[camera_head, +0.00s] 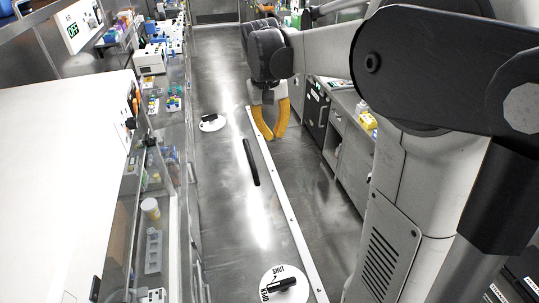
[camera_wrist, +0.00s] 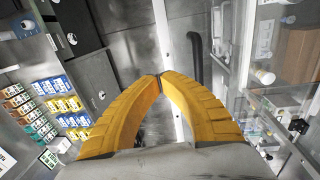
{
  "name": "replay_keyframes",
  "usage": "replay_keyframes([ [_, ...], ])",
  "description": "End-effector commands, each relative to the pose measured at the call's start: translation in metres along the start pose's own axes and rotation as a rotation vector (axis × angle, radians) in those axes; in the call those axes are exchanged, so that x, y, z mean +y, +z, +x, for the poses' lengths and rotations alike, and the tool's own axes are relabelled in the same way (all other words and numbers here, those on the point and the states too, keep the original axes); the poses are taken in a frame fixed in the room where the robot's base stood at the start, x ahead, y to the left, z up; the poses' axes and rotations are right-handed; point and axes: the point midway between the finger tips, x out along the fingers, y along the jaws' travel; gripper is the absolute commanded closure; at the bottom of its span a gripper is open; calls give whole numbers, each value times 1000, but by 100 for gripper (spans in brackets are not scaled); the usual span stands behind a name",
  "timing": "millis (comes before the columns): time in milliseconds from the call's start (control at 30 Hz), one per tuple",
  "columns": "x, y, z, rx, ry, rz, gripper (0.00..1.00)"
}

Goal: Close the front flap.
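The front flap (camera_head: 225,180) appears in the head view as a long grey metal panel with a pale edge strip along its right side. A black bar handle (camera_head: 251,162) sits near its middle. Two round white latch dials with black knobs sit on it, one at the far end (camera_head: 213,122) and one at the near end (camera_head: 285,284), which carries OPEN and SHUT lettering. My gripper (camera_head: 271,138) has yellow fingers and hangs by the flap's far right edge; I cannot tell whether it touches. In the wrist view its fingertips (camera_wrist: 160,75) meet with nothing between them.
A bench with glassware and boxes (camera_head: 152,210) runs along the left behind clear panes. A white casing (camera_head: 60,170) fills the near left. Cabinets with drawers (camera_head: 345,135) line the right. The wrist view shows stacked coloured boxes (camera_wrist: 60,95) on the left.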

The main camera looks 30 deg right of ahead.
Motion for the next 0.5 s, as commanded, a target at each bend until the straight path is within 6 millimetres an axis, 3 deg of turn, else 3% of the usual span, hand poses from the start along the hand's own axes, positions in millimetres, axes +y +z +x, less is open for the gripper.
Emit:
replay_keyframes([
  [300, 0, 0, 68, 1, 0, 0, 100],
  [500, 0, 0, 99, 1, 0, 0, 100],
])
